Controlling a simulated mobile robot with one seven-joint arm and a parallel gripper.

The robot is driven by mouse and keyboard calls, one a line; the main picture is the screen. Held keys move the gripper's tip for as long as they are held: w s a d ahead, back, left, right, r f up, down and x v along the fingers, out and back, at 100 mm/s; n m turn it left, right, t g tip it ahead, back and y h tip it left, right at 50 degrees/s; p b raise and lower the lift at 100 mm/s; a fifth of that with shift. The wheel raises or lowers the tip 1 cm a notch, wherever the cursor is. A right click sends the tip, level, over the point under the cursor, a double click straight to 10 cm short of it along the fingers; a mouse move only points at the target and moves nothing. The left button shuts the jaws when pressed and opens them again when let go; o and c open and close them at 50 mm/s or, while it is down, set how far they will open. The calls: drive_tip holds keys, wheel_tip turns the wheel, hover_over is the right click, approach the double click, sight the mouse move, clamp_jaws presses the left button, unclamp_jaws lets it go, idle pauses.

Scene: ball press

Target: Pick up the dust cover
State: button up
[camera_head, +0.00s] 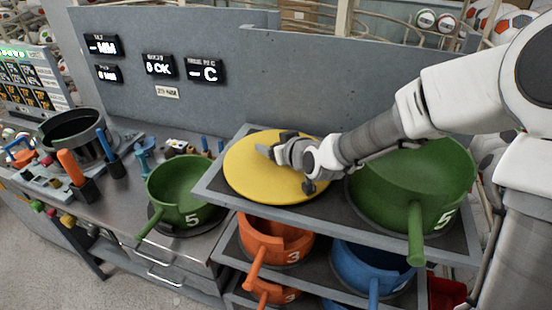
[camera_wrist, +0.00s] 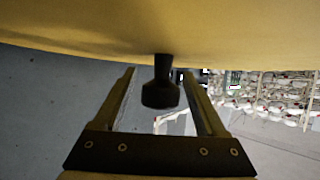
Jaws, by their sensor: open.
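The dust cover, a round yellow disc (camera_head: 245,178), lies flat on the top shelf of the grey rack. In the wrist view its yellow face (camera_wrist: 80,35) fills the top, and a dark knob (camera_wrist: 160,93) stands out from it. My gripper (camera_head: 268,150) is low over the middle of the disc. In the wrist view my gripper (camera_wrist: 159,72) is open, with one finger on each side of the knob and a gap visible on both sides. In the head view the gripper hides the knob.
A large green pot (camera_head: 410,185) marked 5 stands right of the cover, under my arm. Orange (camera_head: 272,240) and blue (camera_head: 370,270) pots sit on lower shelves. Another green pot (camera_head: 182,190) stands on the bench at left. A grey panel (camera_head: 330,85) rises behind.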

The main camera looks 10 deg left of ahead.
drive_tip(key=shift+d, duration=0.1)
drive_tip(key=shift+c, duration=0.9)
clamp_jaws()
drive_tip(key=shift+r, duration=0.15)
